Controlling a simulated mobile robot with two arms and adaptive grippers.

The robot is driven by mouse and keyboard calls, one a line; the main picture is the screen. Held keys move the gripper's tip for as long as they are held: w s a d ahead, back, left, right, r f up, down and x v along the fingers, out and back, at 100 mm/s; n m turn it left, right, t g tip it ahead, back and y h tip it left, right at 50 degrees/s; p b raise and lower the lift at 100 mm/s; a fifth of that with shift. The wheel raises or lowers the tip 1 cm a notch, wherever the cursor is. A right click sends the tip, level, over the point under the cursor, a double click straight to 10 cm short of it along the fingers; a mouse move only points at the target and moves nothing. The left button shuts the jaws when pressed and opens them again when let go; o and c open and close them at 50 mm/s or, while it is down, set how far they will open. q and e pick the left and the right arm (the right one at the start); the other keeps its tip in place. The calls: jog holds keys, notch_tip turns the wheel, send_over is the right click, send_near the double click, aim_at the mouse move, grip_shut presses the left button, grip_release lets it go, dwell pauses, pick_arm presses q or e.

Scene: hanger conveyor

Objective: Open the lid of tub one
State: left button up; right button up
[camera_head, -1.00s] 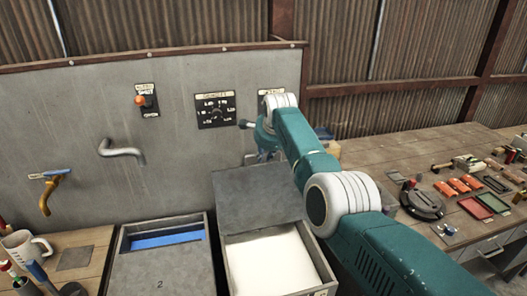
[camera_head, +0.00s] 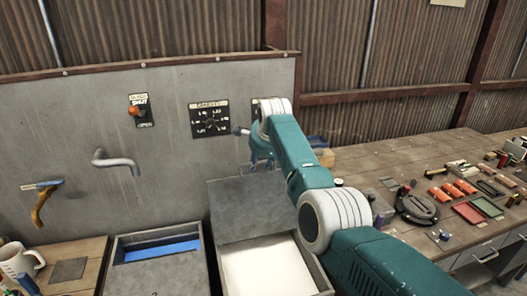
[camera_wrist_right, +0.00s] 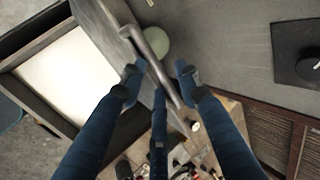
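Tub one (camera_head: 316,272) is the right of two grey tubs, with white contents showing. Its grey lid (camera_head: 245,208) stands raised at the back, leaving the tub open. In the right wrist view the tub's rim (camera_wrist_right: 40,42) is at left and the lid (camera_wrist_right: 98,22) stands edge-on, with a metal bar handle (camera_wrist_right: 158,62). My right gripper (camera_wrist_right: 158,82) has its fingers spread, with the handle between them; I cannot tell if they touch it. In the head view the right gripper (camera_head: 260,152) is behind the lid's top edge, partly hidden by my arm. My left gripper is out of view.
A second tub (camera_head: 160,272) with a blue inside stands to the left. The wall panel above carries a bent spout (camera_head: 115,160), an orange-knobbed switch (camera_head: 138,110) and a dial plate (camera_head: 210,119). Tools and trays, including a red one (camera_head: 473,216), cover the right bench.

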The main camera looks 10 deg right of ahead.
jog(key=v, duration=1.1)
jog(key=shift+f, duration=0.1)
